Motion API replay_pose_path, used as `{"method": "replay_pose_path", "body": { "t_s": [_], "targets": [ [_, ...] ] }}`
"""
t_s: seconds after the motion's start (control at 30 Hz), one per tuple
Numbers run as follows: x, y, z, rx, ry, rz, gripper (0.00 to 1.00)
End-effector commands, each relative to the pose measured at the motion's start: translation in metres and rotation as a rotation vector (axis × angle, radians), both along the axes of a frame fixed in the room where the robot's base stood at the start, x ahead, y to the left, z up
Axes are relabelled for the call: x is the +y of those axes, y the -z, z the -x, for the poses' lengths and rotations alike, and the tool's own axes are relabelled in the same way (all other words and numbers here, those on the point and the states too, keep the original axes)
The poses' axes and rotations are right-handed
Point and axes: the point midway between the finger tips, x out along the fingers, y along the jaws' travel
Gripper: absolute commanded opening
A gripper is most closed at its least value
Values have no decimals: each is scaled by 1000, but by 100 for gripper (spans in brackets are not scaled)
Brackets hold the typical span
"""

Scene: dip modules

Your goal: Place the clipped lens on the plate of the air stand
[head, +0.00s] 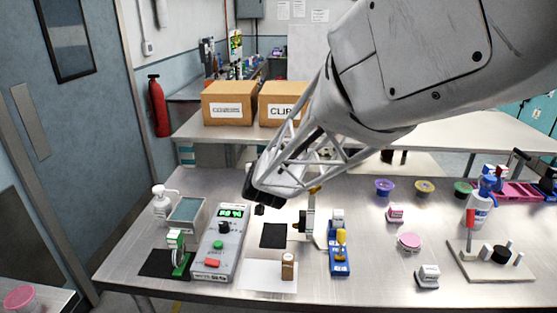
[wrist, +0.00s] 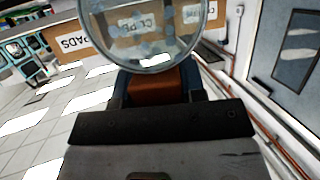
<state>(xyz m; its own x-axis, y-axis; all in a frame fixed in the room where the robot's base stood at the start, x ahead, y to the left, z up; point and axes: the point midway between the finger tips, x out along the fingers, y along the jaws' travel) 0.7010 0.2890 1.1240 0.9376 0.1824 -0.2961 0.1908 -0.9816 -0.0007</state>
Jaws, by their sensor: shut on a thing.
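In the wrist view, the clipped lens (wrist: 142,62) is a clear round disc in a grey rim, with a brown block-like clip (wrist: 158,88) below it. My gripper (wrist: 160,98) is shut on this clip, with dark blue finger parts at its sides. In the head view, my gripper (head: 264,200) is above the bench, left of the middle; I cannot make out the lens there. A small upright stand (head: 308,224) with a dark round part is below and right of my gripper. I cannot tell whether it is the air stand, and no plate is clear.
The metal bench holds a grey meter box (head: 220,244), a black square mat (head: 273,235), a blue device with a yellow knob (head: 340,258) and a green clip piece (head: 178,256). A pegged board (head: 488,262) and bottle (head: 480,208) stand right. Cardboard boxes (head: 228,103) are behind.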

Motion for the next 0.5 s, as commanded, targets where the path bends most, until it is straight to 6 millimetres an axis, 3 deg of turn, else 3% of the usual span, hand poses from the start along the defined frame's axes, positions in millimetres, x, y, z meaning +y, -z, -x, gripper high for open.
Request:
{"method": "replay_pose_path", "body": {
  "t_s": [0.5],
  "targets": [
    [-3,-2,0,0,-190,2,0]
  ]
}}
